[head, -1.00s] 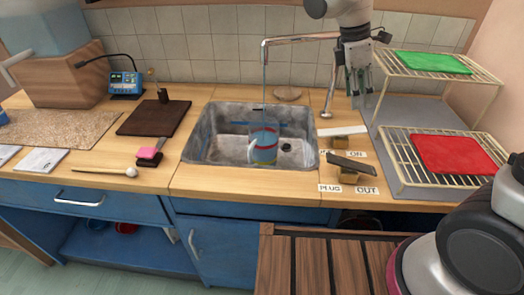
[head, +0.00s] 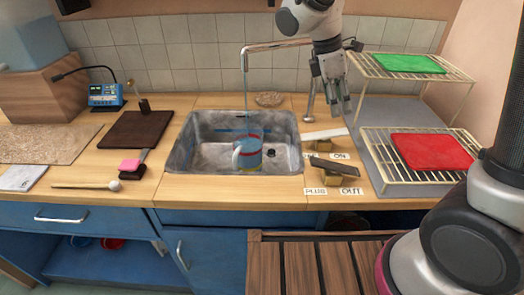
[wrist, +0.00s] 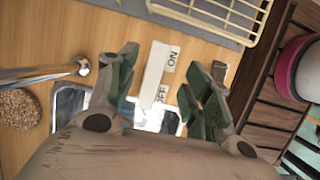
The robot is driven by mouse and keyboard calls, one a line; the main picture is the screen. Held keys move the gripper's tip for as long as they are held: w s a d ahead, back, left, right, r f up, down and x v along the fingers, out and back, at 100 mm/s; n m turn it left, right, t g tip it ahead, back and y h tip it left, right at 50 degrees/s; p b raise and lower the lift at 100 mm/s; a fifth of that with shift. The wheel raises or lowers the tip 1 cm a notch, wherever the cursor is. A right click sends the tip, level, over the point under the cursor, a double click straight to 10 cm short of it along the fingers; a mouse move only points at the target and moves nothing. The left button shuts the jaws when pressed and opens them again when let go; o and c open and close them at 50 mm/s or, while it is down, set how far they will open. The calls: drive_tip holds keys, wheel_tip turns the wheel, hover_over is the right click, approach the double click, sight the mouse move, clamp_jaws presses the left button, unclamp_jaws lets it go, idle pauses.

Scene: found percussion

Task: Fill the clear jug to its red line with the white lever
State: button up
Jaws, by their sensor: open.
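The clear jug (head: 248,152) stands upright in the sink under the spout, its handle to the left. It looks bluish inside, with red bands near its top and base; the exact water level is hard to tell. A thin stream falls from the tap (head: 275,46) into it. The white lever (head: 325,134) lies right of the sink by the ON label; in the wrist view the lever (wrist: 154,75) shows beside the ON and OFF labels, between my fingers in the picture. My gripper (head: 335,110) is open and empty, above and behind the lever, apparently not touching it.
A dark lever (head: 335,166) with PLUG and OUT labels sits in front of the white one. A wire rack (head: 378,178) with red and green mats stands at the right. The metal sink (head: 190,150) has a dark board (head: 135,130) to its left.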

sight(341, 131)
drive_tip(key=shift+a+f+h, duration=0.15)
drive_tip(key=shift+f+h, duration=0.15)
drive_tip(key=shift+f, duration=0.65)
drive_tip(key=x, duration=0.8)
